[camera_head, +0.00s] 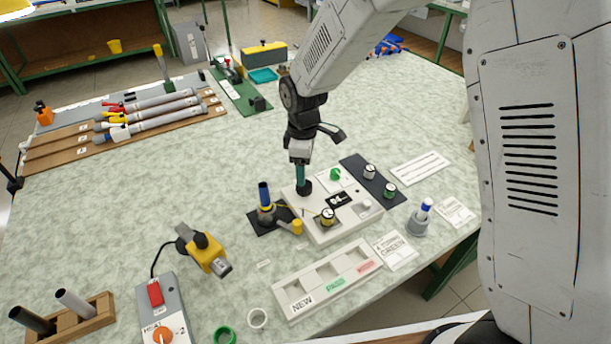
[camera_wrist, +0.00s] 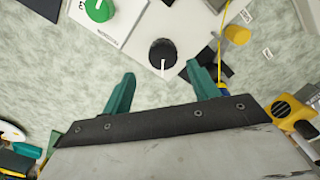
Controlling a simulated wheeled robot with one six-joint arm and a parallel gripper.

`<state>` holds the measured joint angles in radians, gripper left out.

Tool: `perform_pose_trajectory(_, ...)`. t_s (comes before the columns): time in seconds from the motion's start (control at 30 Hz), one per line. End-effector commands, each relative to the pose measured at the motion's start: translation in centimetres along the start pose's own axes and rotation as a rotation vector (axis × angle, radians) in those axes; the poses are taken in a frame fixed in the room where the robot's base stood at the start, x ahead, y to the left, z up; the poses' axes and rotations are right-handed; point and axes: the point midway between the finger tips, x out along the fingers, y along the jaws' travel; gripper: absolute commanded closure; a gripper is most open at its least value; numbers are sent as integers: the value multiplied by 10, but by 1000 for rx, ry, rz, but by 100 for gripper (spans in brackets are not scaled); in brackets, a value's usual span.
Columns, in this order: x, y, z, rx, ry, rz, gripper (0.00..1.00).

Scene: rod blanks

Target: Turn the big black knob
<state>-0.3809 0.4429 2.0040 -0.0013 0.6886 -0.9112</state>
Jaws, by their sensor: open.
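The big black knob (camera_head: 305,188) sits on the left part of a white panel (camera_head: 325,236) on the table. In the wrist view the knob (camera_wrist: 163,52) is a round black cap with a white mark at its lower edge. My gripper (camera_head: 300,176) points down just over the knob in the head view. In the wrist view its two green fingers (camera_wrist: 162,76) are spread apart and empty. The knob shows just beyond the gap between their tips. I cannot tell the exact height of the tips above it.
A blue-topped fixture with a yellow end (camera_head: 266,211) stands close to the left. A dark strip (camera_head: 374,184) with two small cylinders lies to the right. The table's middle left is clear.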

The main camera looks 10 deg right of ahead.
Motion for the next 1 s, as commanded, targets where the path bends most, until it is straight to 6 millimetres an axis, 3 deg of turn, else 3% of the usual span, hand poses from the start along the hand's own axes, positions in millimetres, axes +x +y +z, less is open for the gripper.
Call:
perform_pose_trajectory(0.23, -27, 4, 2, 5, 1, 2, 40)
perform_pose_trajectory(0.8, -29, 2, 3, 41, -4, -5, 40)
perform_pose_trajectory(0.87, -28, -2, 6, 89, -18, -21, 40)
perform_pose_trajectory(0.93, -22, -17, 18, 169, -58, -64, 40)
perform_pose_trajectory(1.0, -31, -36, 35, 275, -96, -95, 40)
